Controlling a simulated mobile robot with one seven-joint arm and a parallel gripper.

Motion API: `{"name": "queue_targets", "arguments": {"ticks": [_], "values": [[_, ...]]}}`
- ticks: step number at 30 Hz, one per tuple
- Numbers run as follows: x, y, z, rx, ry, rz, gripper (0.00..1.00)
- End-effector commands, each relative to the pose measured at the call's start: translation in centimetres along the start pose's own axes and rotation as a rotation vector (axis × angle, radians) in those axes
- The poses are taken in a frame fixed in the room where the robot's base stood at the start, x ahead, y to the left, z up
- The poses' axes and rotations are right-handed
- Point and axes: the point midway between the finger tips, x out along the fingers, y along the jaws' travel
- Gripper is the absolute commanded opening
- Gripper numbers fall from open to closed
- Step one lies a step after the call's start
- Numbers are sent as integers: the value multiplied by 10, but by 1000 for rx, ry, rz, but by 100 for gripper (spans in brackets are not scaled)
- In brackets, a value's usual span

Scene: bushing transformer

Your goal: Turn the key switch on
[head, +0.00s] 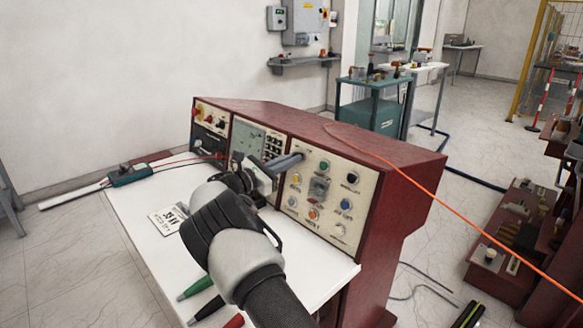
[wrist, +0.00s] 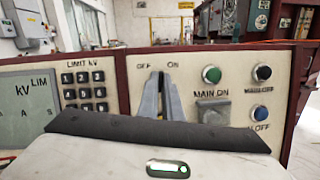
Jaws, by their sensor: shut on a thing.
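The key switch sits on the cream control panel (head: 335,190) of the dark red console, below the printed OFF and ON labels (wrist: 158,64) in the wrist view. My gripper (wrist: 161,76) reaches up to that spot, its two grey fingers nearly together at the tips and shut on the key. The fingers cover the key almost wholly, so its turn angle cannot be told. In the head view my gripper (head: 299,157) touches the panel near its upper left corner.
Green MAIN ON button (wrist: 211,74) and black button (wrist: 262,73) are right of the fingers. A keypad (wrist: 85,90) and kV meter (wrist: 27,105) are to the left. An orange cable (head: 430,190) crosses the console. Green and red probes (head: 195,288) lie on the white desk.

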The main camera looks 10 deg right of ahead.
Motion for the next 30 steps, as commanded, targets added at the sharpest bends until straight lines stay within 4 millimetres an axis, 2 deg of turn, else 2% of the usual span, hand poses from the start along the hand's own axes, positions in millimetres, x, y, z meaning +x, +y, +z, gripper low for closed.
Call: {"name": "queue_targets", "arguments": {"ticks": [15, 30], "values": [[0, 3, 0, 414, 0, -141, 0], [0, 3, 0, 570, 0, -196, 0]]}}
